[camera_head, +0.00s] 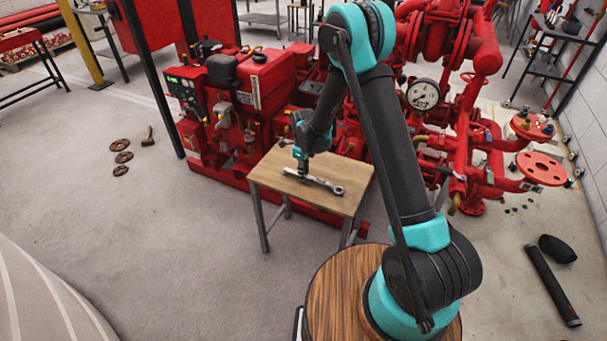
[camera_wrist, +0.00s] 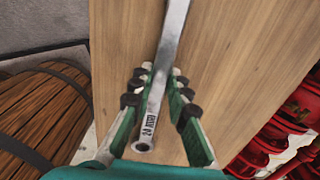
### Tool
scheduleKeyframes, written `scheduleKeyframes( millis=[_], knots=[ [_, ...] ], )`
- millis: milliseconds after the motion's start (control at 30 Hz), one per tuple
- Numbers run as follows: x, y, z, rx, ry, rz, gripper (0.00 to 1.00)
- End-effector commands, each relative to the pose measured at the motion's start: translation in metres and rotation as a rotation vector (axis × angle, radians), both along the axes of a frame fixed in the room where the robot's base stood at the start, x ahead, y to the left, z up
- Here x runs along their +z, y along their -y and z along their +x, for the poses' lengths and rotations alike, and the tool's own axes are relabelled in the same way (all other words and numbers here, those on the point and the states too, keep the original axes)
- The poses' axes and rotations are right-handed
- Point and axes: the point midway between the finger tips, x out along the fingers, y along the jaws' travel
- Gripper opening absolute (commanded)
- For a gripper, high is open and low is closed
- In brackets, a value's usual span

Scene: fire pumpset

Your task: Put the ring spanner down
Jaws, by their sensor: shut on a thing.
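The ring spanner (camera_head: 326,185) is a long silver tool at the wooden-topped table (camera_head: 348,203) in the head view. My gripper (camera_head: 302,174) points down over the spanner's left part, and the ring end lies to the right. In the wrist view the spanner (camera_wrist: 170,50) runs between the fingers of my gripper (camera_wrist: 161,85), with its lettered handle end near the palm. The fingers are shut on the handle. The spanner is very close to the tabletop; I cannot tell whether it touches it. Its ring end is out of the wrist view.
A red pumpset (camera_head: 255,90) stands right behind the table, with red pipes and a gauge (camera_head: 423,95) to the right. Bare floor (camera_head: 160,220) lies left of the table. Several brown discs (camera_head: 121,157) and a black tube (camera_head: 552,285) lie on the floor.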

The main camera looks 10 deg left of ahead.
Motion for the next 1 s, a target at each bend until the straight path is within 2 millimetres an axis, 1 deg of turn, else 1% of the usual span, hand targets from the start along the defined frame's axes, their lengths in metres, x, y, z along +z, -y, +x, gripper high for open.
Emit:
scheduleKeyframes(
  millis=[167, 200, 367, 633, 733, 867, 1000],
  knots=[
    [-0.001, 0.0, 0.0, 0.0, 0.0, 0.0, 0.0],
    [-0.002, 0.0, 0.0, 0.0, 0.0, 0.0, 0.17],
    [-0.002, 0.0, 0.0, 0.0, 0.0, 0.0, 0.37],
    [-0.001, 0.0, 0.0, 0.0, 0.0, 0.0, 0.37],
    [0.002, 0.0, 0.0, 0.0, 0.0, 0.0, 0.37],
    [0.016, 0.0, 0.0, 0.0, 0.0, 0.0, 0.37],
    [0.042, 0.0, 0.0, 0.0, 0.0, 0.0, 0.37]
  ],
)
